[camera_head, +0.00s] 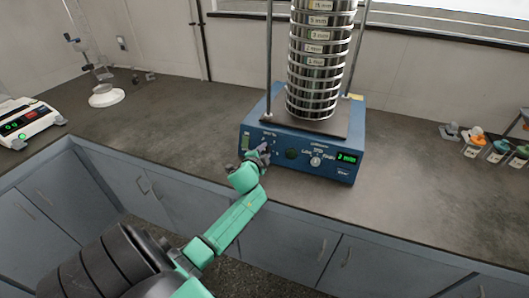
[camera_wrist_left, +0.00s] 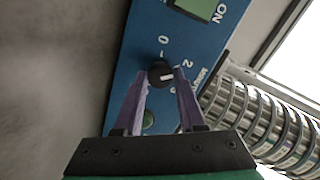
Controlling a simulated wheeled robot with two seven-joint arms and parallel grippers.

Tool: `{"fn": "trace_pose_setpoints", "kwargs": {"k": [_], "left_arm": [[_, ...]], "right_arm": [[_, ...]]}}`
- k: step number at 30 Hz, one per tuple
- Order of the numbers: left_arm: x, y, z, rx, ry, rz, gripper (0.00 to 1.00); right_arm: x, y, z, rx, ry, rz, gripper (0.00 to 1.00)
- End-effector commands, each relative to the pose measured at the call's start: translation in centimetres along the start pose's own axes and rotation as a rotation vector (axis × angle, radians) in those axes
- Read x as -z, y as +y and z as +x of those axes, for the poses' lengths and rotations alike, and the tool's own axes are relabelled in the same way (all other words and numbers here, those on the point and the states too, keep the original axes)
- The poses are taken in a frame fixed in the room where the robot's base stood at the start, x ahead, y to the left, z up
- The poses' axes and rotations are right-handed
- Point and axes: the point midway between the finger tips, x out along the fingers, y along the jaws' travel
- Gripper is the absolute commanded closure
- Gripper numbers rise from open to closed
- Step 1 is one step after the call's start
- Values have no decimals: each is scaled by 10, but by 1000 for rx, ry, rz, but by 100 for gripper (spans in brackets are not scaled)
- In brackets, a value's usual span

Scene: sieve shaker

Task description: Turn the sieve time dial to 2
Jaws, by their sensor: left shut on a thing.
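The blue sieve shaker (camera_head: 322,172) stands on the counter, its front panel facing me. Its dark time dial (camera_wrist_left: 160,73) shows in the left wrist view beside a printed 0 and 2. The dial's white mark points to the right, near the 2; the exact setting is hard to read. My left gripper (camera_wrist_left: 162,80), also in the head view (camera_head: 263,151), is shut on the dial, with one finger on each side. It hides the dial in the head view. A green-lit display (camera_head: 347,158) is on the panel's right; its digit is unclear. My right gripper is out of view.
A stack of metal sieves (camera_head: 318,60) stands on the shaker between two rods. A balance (camera_head: 25,120) is at the far left, a glass stand (camera_head: 106,95) behind. Small bottles (camera_head: 475,145) stand at the right. The counter beside the shaker is clear.

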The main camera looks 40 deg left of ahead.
Motion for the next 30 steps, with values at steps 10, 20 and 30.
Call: {"fn": "trace_pose_setpoints", "kwargs": {"k": [10,20,30], "left_arm": [[0,0,0,0,1,0,42],[0,0,0,0,0,-1,31],[-1,1,-51,-3,0,0,31]], "right_arm": [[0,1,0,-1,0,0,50],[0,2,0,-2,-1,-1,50],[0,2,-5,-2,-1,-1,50]]}}
